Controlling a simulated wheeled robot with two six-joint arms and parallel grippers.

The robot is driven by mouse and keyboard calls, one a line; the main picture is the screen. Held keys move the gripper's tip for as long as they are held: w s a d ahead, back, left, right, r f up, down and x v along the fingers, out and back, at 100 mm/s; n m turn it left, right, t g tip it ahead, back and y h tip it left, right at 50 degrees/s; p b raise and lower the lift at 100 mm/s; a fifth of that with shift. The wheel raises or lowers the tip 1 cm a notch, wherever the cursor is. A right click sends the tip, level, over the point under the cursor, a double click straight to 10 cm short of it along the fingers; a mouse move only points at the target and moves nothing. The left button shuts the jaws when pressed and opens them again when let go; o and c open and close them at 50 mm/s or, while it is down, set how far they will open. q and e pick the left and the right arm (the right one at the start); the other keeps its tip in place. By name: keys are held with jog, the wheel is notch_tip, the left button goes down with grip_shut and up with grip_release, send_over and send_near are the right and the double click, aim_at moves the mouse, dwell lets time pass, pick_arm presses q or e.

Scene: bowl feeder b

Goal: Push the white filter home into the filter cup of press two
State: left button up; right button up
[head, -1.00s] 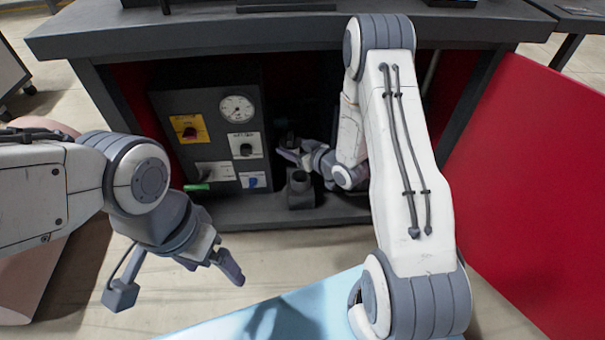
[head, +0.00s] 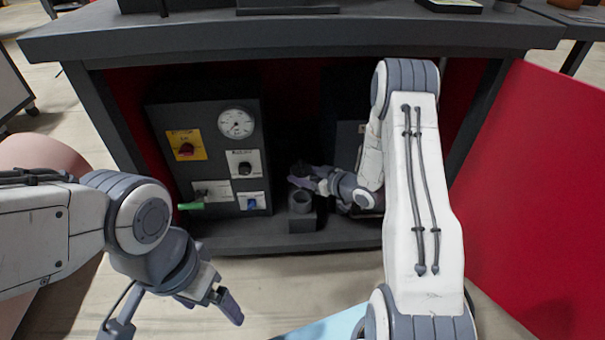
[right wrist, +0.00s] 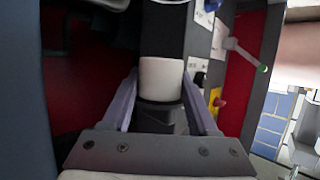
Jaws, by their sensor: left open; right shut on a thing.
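The white filter (right wrist: 160,78) shows in the right wrist view as a short white cylinder between the fingertips of my right gripper (right wrist: 161,75), which is shut on it. A dark cylinder (right wrist: 163,28) of similar width lines up with it, and another dark part (right wrist: 158,117) lies on the palm side. In the head view my right gripper (head: 303,177) is inside the dark bay, just above a grey ring-shaped cup (head: 300,203). How deep the filter sits cannot be told. My left gripper (head: 224,302) is open and empty, outside the bay.
A control panel (head: 214,170) with a gauge (head: 236,123), knobs and a green-tipped lever (head: 191,206) stands left of the cup. The bench top (head: 330,32) overhangs the bay. A red panel (head: 545,190) borders the right side.

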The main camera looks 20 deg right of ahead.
jog(key=shift+f+b, duration=1.65)
jog(key=shift+f, duration=1.2)
jog(key=shift+f+p, duration=0.45)
jog(key=shift+f, duration=0.9)
dwell(3.0)
jog(key=shift+r+p, duration=0.1)
jog(key=shift+p, duration=0.2)
dwell(0.5)
